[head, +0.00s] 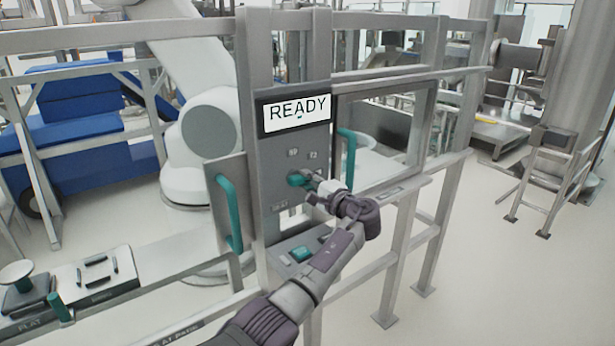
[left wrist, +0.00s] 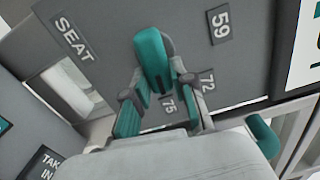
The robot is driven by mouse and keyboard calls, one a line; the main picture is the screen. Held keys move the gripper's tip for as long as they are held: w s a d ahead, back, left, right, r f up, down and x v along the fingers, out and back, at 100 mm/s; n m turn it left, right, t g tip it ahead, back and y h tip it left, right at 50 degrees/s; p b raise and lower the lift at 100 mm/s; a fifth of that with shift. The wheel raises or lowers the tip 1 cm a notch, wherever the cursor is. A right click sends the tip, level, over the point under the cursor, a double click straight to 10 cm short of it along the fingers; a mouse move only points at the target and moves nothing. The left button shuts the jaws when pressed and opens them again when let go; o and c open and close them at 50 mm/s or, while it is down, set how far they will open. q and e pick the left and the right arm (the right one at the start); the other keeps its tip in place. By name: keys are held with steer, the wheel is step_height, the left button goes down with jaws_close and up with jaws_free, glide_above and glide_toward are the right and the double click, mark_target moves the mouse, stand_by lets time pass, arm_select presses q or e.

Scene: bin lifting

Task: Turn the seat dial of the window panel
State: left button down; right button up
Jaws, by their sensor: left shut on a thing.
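The seat dial (head: 297,180) is a teal knob on the grey window panel (head: 290,228), below a display that reads READY (head: 297,112). My left gripper (head: 311,186) is at the dial, shut on it. In the left wrist view the dial (left wrist: 152,58) is an elongated teal knob between the two fingers (left wrist: 158,95). The labels SEAT (left wrist: 74,38), 59 (left wrist: 220,25), 72 (left wrist: 207,80) and 75 (left wrist: 167,105) lie around it. The fingers partly hide the dial's lower part. My right gripper is not in view.
A teal handle (head: 229,212) stands left of the dial, and another (head: 348,158) right of it by the window frame. A teal button (head: 300,254) sits below, near my forearm. A metal rail and bench (head: 130,270) run along the front left.

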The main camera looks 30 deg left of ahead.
arm_select(q)
steer(key=shift+f+m, duration=0.15)
steer(key=shift+m, duration=0.45)
steer(key=c, duration=1)
jaws_free()
steer(key=shift+o, duration=0.2)
steer(key=v, duration=1.2)
